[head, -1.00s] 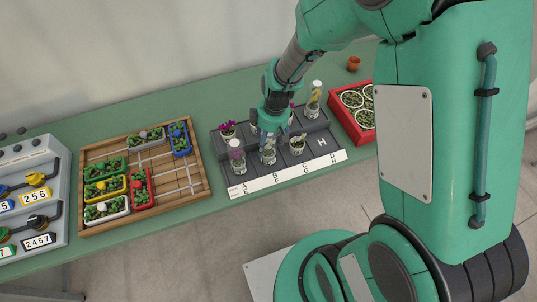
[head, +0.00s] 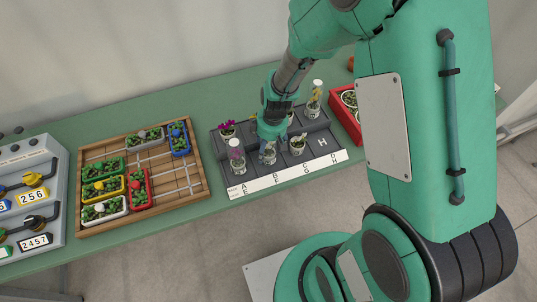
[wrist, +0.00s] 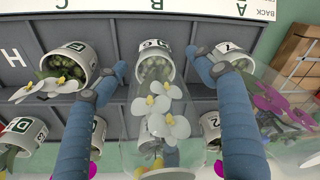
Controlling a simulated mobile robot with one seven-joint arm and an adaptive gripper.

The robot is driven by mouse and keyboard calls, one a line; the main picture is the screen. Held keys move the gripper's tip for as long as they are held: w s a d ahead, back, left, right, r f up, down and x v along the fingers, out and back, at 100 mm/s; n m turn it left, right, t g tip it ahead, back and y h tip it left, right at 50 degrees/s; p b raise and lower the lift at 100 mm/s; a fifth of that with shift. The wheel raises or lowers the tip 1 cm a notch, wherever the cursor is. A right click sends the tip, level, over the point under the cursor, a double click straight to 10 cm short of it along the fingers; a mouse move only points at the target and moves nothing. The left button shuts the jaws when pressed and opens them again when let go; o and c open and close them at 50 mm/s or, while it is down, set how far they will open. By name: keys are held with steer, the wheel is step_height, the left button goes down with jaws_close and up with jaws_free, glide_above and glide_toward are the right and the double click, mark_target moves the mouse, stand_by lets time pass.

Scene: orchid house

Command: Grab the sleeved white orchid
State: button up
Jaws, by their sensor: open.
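The sleeved white orchid (head: 269,156) stands in the front row of the dark stepped rack (head: 330,127). In the wrist view its white pot (wrist: 154,64) and white blooms (wrist: 165,118) show inside a clear sleeve. My gripper (wrist: 158,66) is open. Its two blue fingers lie on either side of the sleeve, with the tips beside the pot. A gap shows between each fingertip and the pot. In the head view my gripper (head: 268,140) hides the upper part of the orchid.
A sleeved magenta orchid (head: 236,157) and an unsleeved white orchid (head: 298,147) stand close on either side. Back-row pots include a sleeved yellow orchid (head: 314,98). A wooden planting tray (head: 200,185) lies left, a red crate (head: 338,119) right.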

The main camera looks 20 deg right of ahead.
stand_by(0.4)
steer(key=c, duration=1.3)
steer(key=shift+r, duration=0.1)
steer(key=shift+r+p, duration=0.3)
steer(key=shift+r, duration=0.55)
steer(key=shift+s+r+p, duration=0.25)
steer(key=shift+r+p, duration=0.05)
steer(key=shift+r, duration=0.65)
steer(key=s, duration=0.5)
steer(key=s+p, duration=0.1)
steer(key=s, duration=0.4)
steer(key=s+r, duration=0.1)
steer(key=s, duration=0.4)
steer(key=shift+s+r, duration=0.1)
steer(key=shift+s, duration=0.15)
steer(key=c, duration=0.3)
steer(key=shift+c, duration=0.2)
